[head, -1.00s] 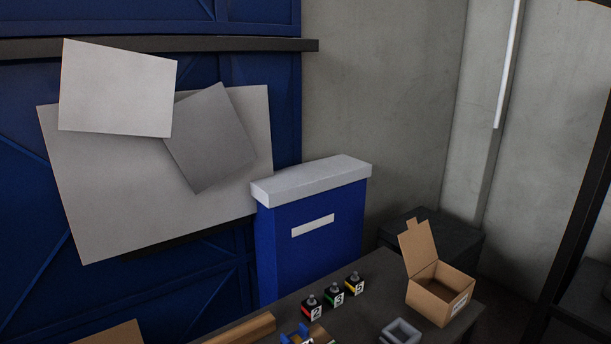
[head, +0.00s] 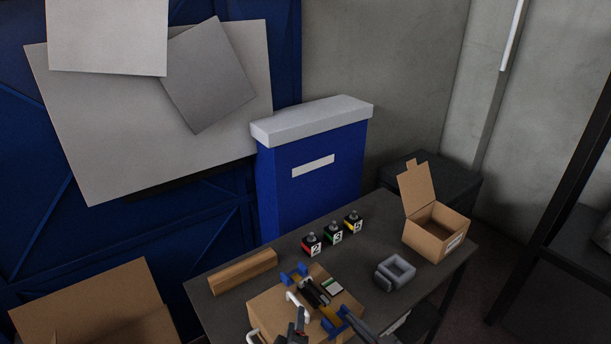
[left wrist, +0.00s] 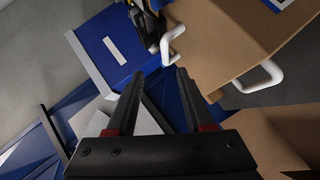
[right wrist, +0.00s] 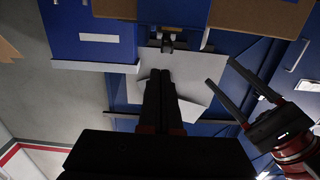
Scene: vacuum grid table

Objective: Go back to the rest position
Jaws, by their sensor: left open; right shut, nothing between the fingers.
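My left gripper (left wrist: 158,80) is open and empty in the left wrist view, its fingers pointing toward a cardboard box (left wrist: 215,50) with white handles. My right gripper (right wrist: 163,75) is shut with nothing between its fingers. The right wrist view also shows the open left gripper (right wrist: 220,75), apart from it on the right. In the head view, dark gripper parts show at the bottom edge by the handled box (head: 262,310); their fingertips are hard to make out. Both grippers appear clear of the objects.
The dark table (head: 225,302) bears a wooden block (head: 243,270), several numbered small blocks (head: 333,233), a grey holder (head: 395,273) and an open carton (head: 432,236). Blue and yellow parts lie on the handled box. Another open carton (head: 95,302) stands at left; a blue bin (head: 315,185) stands behind.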

